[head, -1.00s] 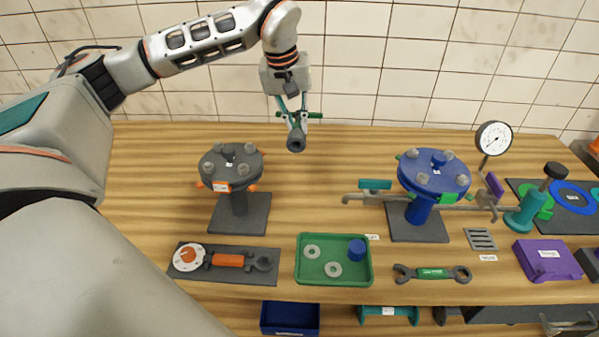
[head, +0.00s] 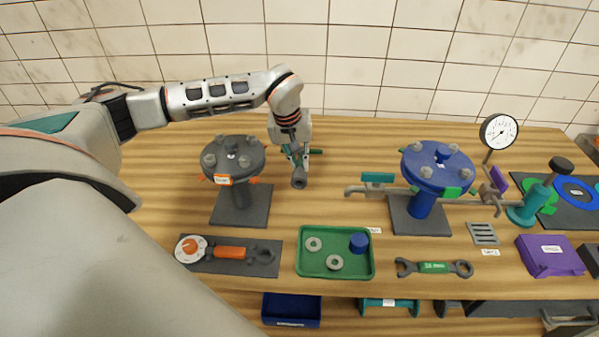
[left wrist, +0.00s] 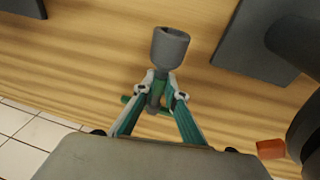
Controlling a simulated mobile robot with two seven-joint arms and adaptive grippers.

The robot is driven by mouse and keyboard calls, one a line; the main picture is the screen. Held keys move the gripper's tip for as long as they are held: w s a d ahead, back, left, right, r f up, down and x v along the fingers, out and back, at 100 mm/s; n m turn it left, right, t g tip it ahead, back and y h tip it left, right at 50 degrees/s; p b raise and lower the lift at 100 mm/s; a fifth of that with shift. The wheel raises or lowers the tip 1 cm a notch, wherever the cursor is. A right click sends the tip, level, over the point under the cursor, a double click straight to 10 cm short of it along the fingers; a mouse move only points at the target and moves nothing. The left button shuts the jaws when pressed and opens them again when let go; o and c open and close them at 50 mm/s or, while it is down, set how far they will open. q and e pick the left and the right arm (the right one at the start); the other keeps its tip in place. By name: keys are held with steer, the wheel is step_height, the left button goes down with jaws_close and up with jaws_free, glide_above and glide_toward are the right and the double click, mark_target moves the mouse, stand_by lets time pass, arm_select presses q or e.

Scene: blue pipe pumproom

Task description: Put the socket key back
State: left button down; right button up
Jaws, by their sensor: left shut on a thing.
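The socket key is a dark grey socket (head: 299,181) with a green cross handle (head: 316,151). My left gripper (head: 297,158) is shut on it and holds it above the table, between the grey flange stand and the blue flange stand. In the left wrist view the grey socket (left wrist: 171,47) points away from the gripper (left wrist: 160,92), with the green handle at the fingertips. The socket's height above the wood is hard to tell. My right gripper is not in view.
The grey flange stand (head: 232,158) is just left of the gripper, the blue flange stand (head: 437,168) to the right. In front lie a green tray (head: 308,266) with washers and a blue part, a dark tool mat (head: 225,267) and a wrench (head: 434,267). Bare wood surrounds the socket.

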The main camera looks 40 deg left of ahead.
arm_select(q)
steer(key=shift+s+x, duration=0.2)
steer(key=shift+x, duration=0.75)
steer(key=shift+s+x, duration=0.25)
steer(key=shift+x, duration=0.75)
steer(key=shift+f, duration=0.1)
steer(key=shift+f, duration=0.15)
steer(key=c, duration=2.1)
jaws_free()
